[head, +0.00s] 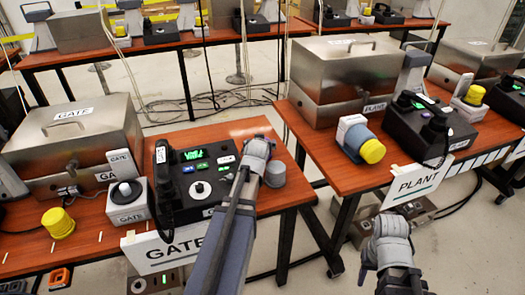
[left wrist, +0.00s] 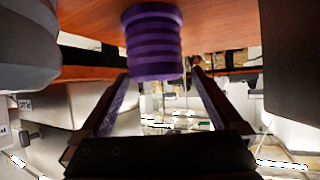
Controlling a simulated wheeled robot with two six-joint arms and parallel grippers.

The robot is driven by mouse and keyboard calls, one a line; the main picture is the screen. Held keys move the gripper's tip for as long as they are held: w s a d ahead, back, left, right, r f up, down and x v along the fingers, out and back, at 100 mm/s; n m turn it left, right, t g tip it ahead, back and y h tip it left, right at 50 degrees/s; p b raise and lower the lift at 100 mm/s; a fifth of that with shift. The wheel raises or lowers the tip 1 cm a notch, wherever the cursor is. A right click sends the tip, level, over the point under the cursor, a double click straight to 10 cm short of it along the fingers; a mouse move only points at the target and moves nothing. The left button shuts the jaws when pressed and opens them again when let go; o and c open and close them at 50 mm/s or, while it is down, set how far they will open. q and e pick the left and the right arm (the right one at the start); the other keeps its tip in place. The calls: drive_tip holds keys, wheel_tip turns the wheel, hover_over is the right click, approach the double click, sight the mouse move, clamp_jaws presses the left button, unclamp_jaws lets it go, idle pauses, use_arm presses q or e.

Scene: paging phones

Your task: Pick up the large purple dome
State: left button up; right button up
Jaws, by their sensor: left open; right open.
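The purple dome (left wrist: 153,45), a ribbed cylinder, shows in the left wrist view against the wooden table top. It is in line with the gap between the open fingers of my left gripper (left wrist: 160,88), at about their tips; I cannot tell if they touch it. In the head view my left gripper (head: 256,152) is over the right end of the GATE table, and no purple dome can be made out there. My right gripper (head: 388,232) is open and empty, in front of the PLANT table.
A grey dome (head: 275,173) stands right beside my left gripper. The black GATE phone console (head: 190,180) is to its left. A white dome unit (head: 127,200) and a yellow dome (head: 58,222) stand further left. The PLANT table (head: 330,165) is across a gap.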

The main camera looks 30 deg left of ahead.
use_arm(q)
drive_tip(key=b+x, duration=0.2)
drive_tip(key=x, duration=0.3)
drive_tip(key=shift+d+f+b, duration=0.25)
drive_tip(key=shift+f+b, duration=0.1)
drive_tip(key=shift+b, duration=0.05)
drive_tip(key=shift+r, duration=0.1)
drive_tip(key=c, duration=1.3)
drive_tip(key=shift+r, duration=0.2)
wheel_tip(320, 180, up, 10)
drive_tip(key=p, duration=1)
drive_tip(key=shift+f, duration=0.1)
